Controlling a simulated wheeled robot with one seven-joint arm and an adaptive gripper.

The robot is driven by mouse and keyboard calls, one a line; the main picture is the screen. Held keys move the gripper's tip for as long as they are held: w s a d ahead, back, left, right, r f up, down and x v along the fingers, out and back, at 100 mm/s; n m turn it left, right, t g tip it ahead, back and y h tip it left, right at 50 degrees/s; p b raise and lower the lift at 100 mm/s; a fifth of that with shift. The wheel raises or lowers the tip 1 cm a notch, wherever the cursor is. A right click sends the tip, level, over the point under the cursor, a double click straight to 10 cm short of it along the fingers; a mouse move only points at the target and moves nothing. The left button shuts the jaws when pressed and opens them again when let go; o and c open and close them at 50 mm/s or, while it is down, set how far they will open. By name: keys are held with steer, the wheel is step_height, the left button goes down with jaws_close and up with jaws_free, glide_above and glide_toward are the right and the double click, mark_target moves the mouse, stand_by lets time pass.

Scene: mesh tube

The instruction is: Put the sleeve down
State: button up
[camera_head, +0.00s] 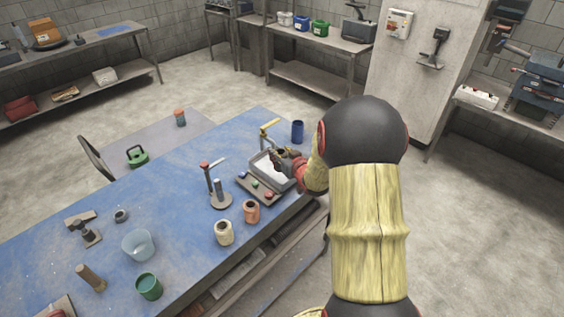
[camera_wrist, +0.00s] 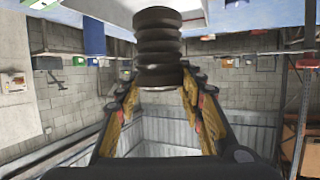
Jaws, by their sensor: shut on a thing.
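The sleeve (camera_wrist: 158,50) is a black ribbed tube in the wrist view. My gripper (camera_wrist: 158,88) is shut on one end of it, with a finger on each side. The sleeve's other end points to the top of the wrist view, close to a pale surface; I cannot tell whether they touch. In the head view my gripper (camera_head: 284,157) is over the grey tray (camera_head: 257,161) with a white inside, near the far end of the blue table (camera_head: 180,196). There the sleeve is hard to make out against the dark fingers.
A blue cup (camera_head: 298,131) and a yellow-topped stand (camera_head: 264,133) are near the tray. A board with coloured knobs (camera_head: 258,188), a post stand (camera_head: 220,198), an orange pot (camera_head: 252,211) and a cream pot (camera_head: 224,232) stand in front. Bare table lies left of the post stand.

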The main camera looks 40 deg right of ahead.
steer(key=shift+w+d+f, duration=0.3)
steer(key=shift+d+f, duration=0.1)
steer(key=shift+f, duration=0.2)
steer(key=shift+w+d+f, duration=0.3)
steer(key=shift+d+f, duration=0.1)
steer(key=shift+f, duration=0.2)
steer(key=shift+w+d+f+b, duration=0.1)
steer(key=shift+f+b, duration=0.35)
steer(key=shift+f, duration=1.1)
steer(key=shift+f, duration=0.1)
steer(key=o, duration=1.2)
